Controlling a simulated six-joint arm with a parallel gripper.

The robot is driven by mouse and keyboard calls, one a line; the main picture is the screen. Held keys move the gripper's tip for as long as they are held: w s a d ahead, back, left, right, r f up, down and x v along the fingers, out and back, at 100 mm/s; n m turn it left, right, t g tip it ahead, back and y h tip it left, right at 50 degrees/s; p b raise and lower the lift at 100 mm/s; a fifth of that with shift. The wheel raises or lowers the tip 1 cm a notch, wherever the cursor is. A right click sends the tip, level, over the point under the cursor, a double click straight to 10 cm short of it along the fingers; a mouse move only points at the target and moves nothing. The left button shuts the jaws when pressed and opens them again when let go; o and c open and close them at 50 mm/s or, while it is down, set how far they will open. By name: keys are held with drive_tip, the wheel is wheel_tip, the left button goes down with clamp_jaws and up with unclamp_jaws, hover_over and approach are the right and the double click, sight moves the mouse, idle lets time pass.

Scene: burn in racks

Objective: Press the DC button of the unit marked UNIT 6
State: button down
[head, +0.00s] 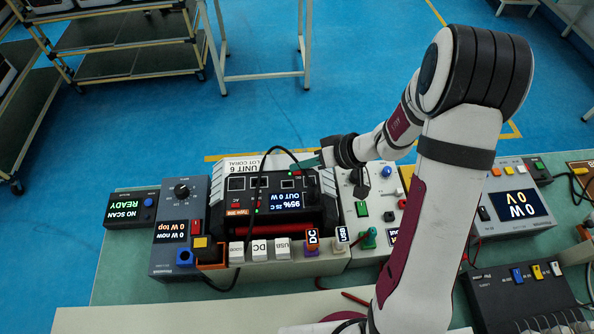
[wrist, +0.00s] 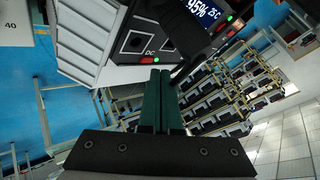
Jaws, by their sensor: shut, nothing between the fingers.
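The dark unit (head: 262,212) stands in the middle of the bench, with a white label (head: 243,165) reading UNIT 6 at its back edge. Its lit screen (head: 287,200) reads 95% and OUT 0 W. In the wrist view the screen (wrist: 203,10) is cut by the top edge. A DC marking (wrist: 150,51) on the unit's face is beside a small green light, just ahead of my fingertips. My gripper (head: 300,164) is shut and empty, its green fingers (wrist: 160,73) at the unit's far right corner. The fingertips hide part of the area by the marking; I cannot tell whether they touch.
A black cable (head: 265,165) arches over the unit. A grey meter box (head: 180,225) is at left; another meter (head: 515,208) is at right. Shelves stand behind.

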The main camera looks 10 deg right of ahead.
wheel_tip(320, 180, up, 6)
idle(0.5)
idle(0.5)
wheel_tip(320, 180, up, 8)
hover_over(301, 176)
idle(0.4)
idle(0.4)
drive_tip(key=s+a+r+m+g+h, duration=0.2)
drive_tip(key=s+a+m+g, duration=0.1)
drive_tip(key=s, duration=1)
drive_tip(key=s+d+f+m+h, duration=0.1)
drive_tip(key=s+d+m+h, duration=0.1)
drive_tip(key=s, duration=0.4)
drive_tip(key=s+d+f+m+g+h, duration=0.1)
drive_tip(key=s+d+m+h, duration=0.1)
drive_tip(key=s+m, duration=0.2)
drive_tip(key=s, duration=0.2)
drive_tip(key=shift+s+d+m+h, duration=0.25)
drive_tip(key=shift+s+m+h, duration=0.05)
drive_tip(key=shift+s+m, duration=0.1)
